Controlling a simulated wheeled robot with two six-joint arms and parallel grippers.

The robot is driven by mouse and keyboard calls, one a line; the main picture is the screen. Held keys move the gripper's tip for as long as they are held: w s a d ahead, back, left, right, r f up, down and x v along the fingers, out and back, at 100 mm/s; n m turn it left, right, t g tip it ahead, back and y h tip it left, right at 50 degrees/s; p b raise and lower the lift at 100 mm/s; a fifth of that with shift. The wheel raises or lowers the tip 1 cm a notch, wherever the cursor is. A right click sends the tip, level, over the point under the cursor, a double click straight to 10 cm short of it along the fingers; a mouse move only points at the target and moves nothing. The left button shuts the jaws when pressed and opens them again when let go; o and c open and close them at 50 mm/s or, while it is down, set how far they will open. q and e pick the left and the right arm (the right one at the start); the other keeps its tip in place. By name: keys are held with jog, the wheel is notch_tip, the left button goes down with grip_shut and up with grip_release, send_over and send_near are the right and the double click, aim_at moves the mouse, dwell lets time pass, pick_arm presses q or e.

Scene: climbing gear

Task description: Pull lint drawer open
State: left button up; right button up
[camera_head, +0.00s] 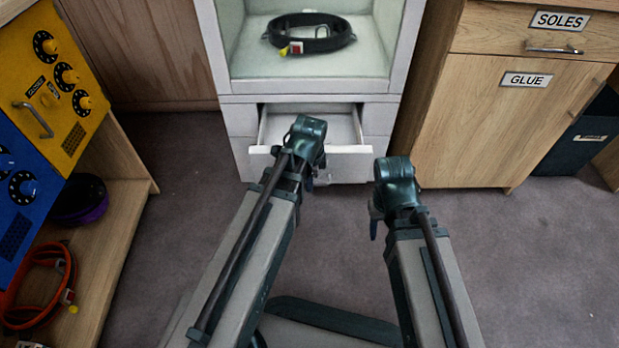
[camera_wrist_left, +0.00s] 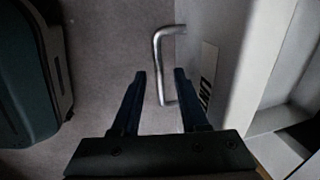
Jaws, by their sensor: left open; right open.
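The lint drawer (camera_head: 346,150) is a pale drawer low in the white cabinet, and it stands partly open with its empty-looking inside showing. In the left wrist view its front (camera_wrist_left: 230,50) carries a partly seen label (camera_wrist_left: 207,75) and a silver bar handle (camera_wrist_left: 158,65). My left gripper (camera_head: 315,178) is at the drawer front, mostly hidden by my arm in the head view. In the left wrist view its fingers (camera_wrist_left: 160,75) are open, with the handle's bar between them; contact cannot be told. My right gripper (camera_head: 374,228) is open and empty, right of and nearer than the drawer.
A black coil (camera_head: 312,42) lies in the compartment above the drawer. Wooden cabinets (camera_head: 500,120) stand to the right. A wooden shelf (camera_head: 125,215) with blue and yellow panels (camera_head: 75,120) and an orange coil (camera_head: 55,285) stands left. Carpet (camera_head: 540,260) is clear at right.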

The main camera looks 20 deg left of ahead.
pick_arm(q)
notch_tip(320, 180, up, 13)
jog(key=s+p, duration=0.2)
jog(key=p, duration=1)
jog(key=shift+s+d, duration=0.15)
jog(key=shift+d, duration=0.2)
jog(key=s+d+n+g, duration=0.2)
jog(key=s+d+n, duration=0.7)
jog(key=n, duration=0.2)
notch_tip(320, 180, up, 33)
jog(key=p, duration=3.4)
jog(key=shift+d+y, duration=0.2)
jog(key=shift+y, duration=0.1)
jog(key=shift+w, duration=0.1)
jog(key=shift+a, duration=0.15)
